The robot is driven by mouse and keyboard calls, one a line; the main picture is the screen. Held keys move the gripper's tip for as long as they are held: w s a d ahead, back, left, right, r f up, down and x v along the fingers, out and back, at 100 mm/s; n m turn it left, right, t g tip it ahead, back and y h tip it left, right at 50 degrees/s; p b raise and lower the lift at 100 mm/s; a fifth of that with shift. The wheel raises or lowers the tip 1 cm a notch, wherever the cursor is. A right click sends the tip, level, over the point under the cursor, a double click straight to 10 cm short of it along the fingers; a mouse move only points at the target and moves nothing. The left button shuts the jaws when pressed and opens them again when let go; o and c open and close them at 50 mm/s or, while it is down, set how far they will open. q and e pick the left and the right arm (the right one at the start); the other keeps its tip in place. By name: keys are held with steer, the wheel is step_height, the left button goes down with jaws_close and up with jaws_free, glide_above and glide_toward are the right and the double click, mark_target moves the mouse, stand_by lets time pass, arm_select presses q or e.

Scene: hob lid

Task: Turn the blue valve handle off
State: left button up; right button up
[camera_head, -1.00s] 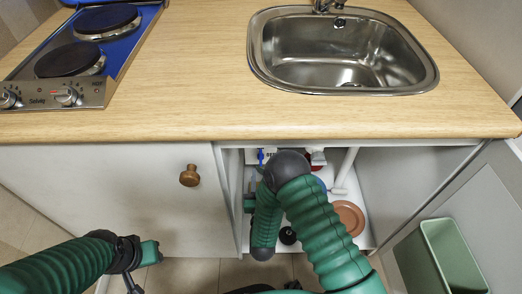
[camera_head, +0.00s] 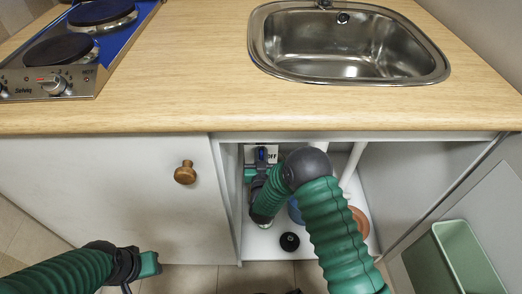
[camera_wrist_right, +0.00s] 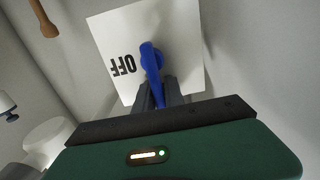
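The blue valve handle (camera_head: 262,153) is inside the open cabinet under the sink, in front of a white label card. In the right wrist view the blue handle (camera_wrist_right: 151,62) stands over the card (camera_wrist_right: 112,48), which reads OFF. My right gripper (camera_wrist_right: 160,92) has its two dark fingers on either side of the handle's near end, with little gap; whether they press on it is unclear. In the head view the right gripper (camera_head: 252,174) is at the valve, partly hidden by my arm. My left gripper (camera_head: 150,264) is low before the closed door, its fingers unclear.
The cabinet's left door with a wooden knob (camera_head: 186,173) is closed. A black round item (camera_head: 289,242) and a terracotta-coloured dish (camera_head: 359,222) lie on the cabinet floor. A white pipe (camera_head: 353,165) stands right of my arm. A green bin (camera_head: 460,258) is at the right.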

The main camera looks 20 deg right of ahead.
jaws_close()
steer(key=shift+d+m, duration=0.1)
steer(key=shift+m, duration=0.2)
steer(key=shift+s+d+f+m+p, duration=0.2)
steer(key=shift+d+f+m+p, duration=0.35)
steer(key=shift+m, duration=2.3)
steer(key=shift+s+d+f+m+p, duration=0.35)
steer(key=shift+d+f+m, duration=0.45)
steer(key=shift+m, duration=2)
steer(key=shift+s+d+f+m+p, duration=0.1)
steer(key=shift+d+f+m+p, duration=0.55)
steer(key=shift+m, duration=2.2)
steer(key=shift+a+f, duration=0.1)
steer(key=shift+f, duration=0.05)
steer(key=shift+o, duration=2.4)
jaws_free()
